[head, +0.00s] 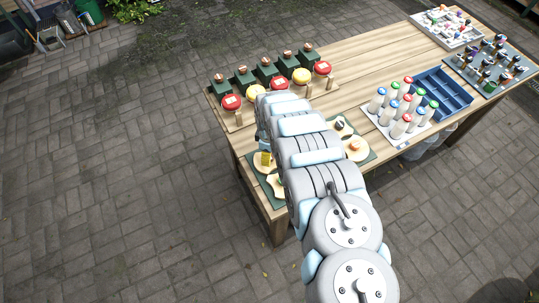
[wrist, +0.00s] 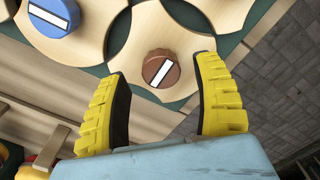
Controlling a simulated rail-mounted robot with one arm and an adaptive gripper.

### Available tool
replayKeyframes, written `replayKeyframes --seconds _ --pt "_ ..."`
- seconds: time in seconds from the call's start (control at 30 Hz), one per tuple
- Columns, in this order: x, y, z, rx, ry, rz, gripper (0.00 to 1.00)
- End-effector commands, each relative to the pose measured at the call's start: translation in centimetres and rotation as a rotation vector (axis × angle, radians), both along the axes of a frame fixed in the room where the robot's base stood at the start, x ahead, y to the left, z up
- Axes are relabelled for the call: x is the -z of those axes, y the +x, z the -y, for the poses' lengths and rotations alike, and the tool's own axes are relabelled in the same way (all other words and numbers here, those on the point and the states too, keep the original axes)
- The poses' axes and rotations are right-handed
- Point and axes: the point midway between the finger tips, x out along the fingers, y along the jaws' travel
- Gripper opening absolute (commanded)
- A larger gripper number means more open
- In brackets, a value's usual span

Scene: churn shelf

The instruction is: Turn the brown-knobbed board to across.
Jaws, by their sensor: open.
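In the wrist view a pale wooden board (wrist: 182,36) with curved, scalloped edges bears a brown knob (wrist: 161,68). A white bar runs across the knob, slanted from lower left to upper right. My gripper (wrist: 163,88) is open, with its yellow-and-black fingers on either side of and just below the knob, and nothing between them is gripped. I cannot tell whether the fingers touch the board. In the head view my arm hides much of the green panel (head: 262,183) with the boards, and my gripper is hidden.
A blue-knobbed board (wrist: 55,15) lies close at the upper left in the wrist view. In the head view, red and yellow round-topped items (head: 302,76) stand at the table's far left. White bottles (head: 399,110) and a blue crate (head: 443,92) stand to the right. Bare wood (head: 375,60) lies between.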

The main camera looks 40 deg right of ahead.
Motion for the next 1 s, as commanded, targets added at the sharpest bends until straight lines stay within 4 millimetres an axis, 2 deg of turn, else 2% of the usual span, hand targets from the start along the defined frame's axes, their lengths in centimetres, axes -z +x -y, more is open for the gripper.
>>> replayKeyframes --seconds 1.0 --pt "-9.6 -0.2 -0.1 0.000 0.001 -0.005 0.67"
